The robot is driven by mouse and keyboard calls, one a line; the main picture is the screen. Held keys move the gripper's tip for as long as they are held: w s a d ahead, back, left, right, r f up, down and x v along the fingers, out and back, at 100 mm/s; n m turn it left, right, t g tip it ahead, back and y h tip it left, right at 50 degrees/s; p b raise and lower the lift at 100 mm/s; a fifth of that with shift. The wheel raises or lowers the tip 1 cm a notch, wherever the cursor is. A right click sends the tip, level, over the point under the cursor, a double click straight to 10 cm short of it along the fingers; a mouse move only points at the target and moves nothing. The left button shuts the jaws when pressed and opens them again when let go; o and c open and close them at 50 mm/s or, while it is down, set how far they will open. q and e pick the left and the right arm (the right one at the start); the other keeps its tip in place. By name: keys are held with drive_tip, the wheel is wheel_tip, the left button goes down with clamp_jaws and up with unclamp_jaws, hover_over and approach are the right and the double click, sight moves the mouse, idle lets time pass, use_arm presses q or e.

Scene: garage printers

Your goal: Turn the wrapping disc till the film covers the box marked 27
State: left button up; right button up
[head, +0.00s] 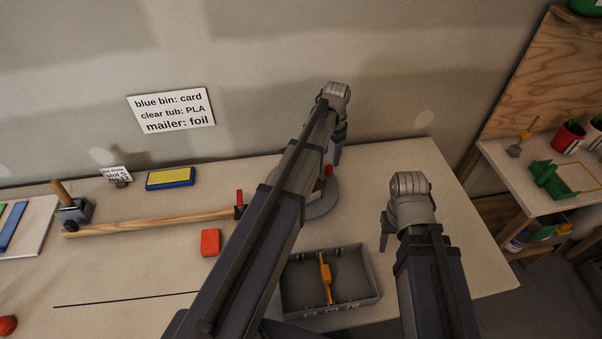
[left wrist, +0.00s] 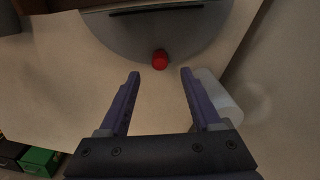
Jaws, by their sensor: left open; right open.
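The grey wrapping disc (head: 322,208) lies on the table, mostly hidden behind my left arm in the head view. The left wrist view shows part of the disc (left wrist: 190,38) with a red knob (left wrist: 160,60) near its edge. My left gripper (left wrist: 159,74) is open, its fingertips just short of the knob in the picture, one on each side; no contact shows. A white cylinder (left wrist: 218,97) is beside its right finger. A small brown item on the disc is mostly hidden; no 27 is readable. My right gripper (head: 384,242) is open and empty, right of the disc.
A grey bin (head: 375,290) holding an orange tool (head: 326,277) is in front of the disc. A wooden bar (head: 150,220), a red block (head: 210,242) and a yellow-blue block (head: 170,178) lie to the left. The table's right end is mostly clear.

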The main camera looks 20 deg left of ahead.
use_arm(q)
wheel_tip(320, 180, up, 4)
drive_tip(key=p, duration=0.3)
drive_tip(key=shift+r+p, duration=0.15)
drive_tip(key=shift+p, duration=0.25)
drive_tip(key=shift+o, duration=0.4)
drive_tip(key=o, duration=0.5)
wheel_tip(320, 180, up, 8)
drive_tip(key=p, duration=0.7)
drive_tip(key=shift+p, duration=0.4)
